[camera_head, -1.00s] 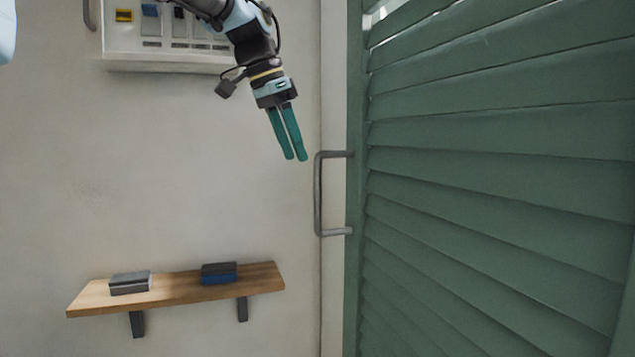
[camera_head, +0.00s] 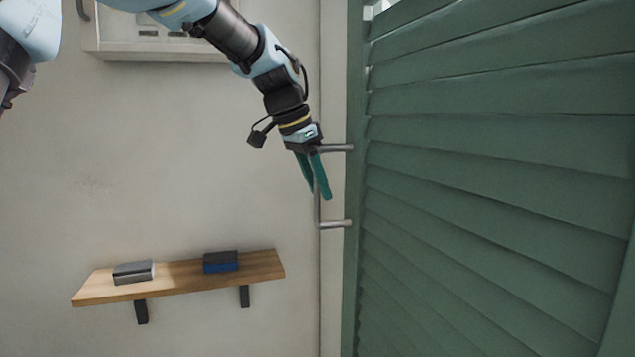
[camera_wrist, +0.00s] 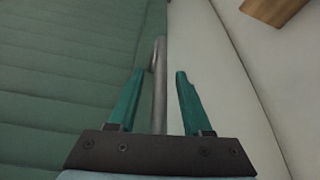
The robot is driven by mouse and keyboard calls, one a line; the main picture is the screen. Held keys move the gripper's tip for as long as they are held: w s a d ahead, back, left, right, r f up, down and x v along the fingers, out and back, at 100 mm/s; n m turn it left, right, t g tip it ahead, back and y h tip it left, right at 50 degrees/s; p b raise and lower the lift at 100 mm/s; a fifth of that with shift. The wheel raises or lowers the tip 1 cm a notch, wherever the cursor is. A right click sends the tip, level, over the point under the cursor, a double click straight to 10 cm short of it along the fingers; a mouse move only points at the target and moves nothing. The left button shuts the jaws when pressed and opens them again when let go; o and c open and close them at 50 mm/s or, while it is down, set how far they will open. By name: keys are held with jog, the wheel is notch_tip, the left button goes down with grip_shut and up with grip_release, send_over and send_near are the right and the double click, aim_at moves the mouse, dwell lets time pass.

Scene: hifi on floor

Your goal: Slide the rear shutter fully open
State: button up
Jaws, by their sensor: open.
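The green louvered shutter (camera_head: 500,170) fills the right of the head view, and its slats show at the left of the wrist view (camera_wrist: 60,80). A grey bar handle (camera_head: 335,224) sticks out from its left edge. My gripper (camera_head: 318,196) is at the handle and hides part of its upright bar in the head view. In the wrist view the handle's bar (camera_wrist: 160,85) runs between the two green fingers of my gripper (camera_wrist: 155,76), which stand apart. The left finger is nearer the bar; whether it touches cannot be told.
A wooden shelf (camera_head: 180,276) with a grey block (camera_head: 133,272) and a blue and dark block (camera_head: 221,262) is on the wall at lower left. A white panel box (camera_head: 160,48) hangs at upper left. The wall between is bare.

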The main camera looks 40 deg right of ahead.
grip_shut()
dwell(0.3)
dwell(1.1)
